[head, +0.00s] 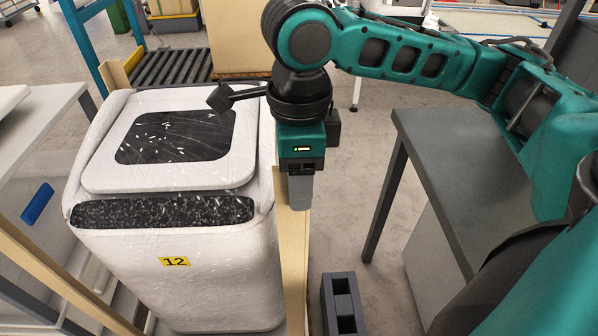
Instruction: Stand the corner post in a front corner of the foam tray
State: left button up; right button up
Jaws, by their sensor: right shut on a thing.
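The corner post (292,262) is a long beige strip running down along the right side of a white wrapped appliance. My right gripper (300,192) is shut on its upper part. The post's lower end is out of the picture, so I cannot tell what it rests on. The appliance (178,268) has dark panels and a yellow label "12". The foam tray cannot be made out clearly under it. Another beige strip (72,282) slants across the lower left, and one (113,76) shows at the appliance's back left. My left gripper is not in view.
A grey table (455,175) stands on the right under my right arm. A dark slotted block (342,305) is at the bottom centre. A roller conveyor (172,67) lies behind. Open floor shows between appliance and grey table.

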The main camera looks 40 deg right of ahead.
jog(key=shift+f, duration=0.5)
dwell(0.6)
jog(key=shift+f+b, duration=0.5)
jog(key=shift+f, duration=1.25)
dwell(1.8)
jog(key=shift+f+b, duration=0.55)
jog(key=shift+f, duration=0.7)
dwell(1.0)
dwell(0.4)
jog(key=o, duration=1.5)
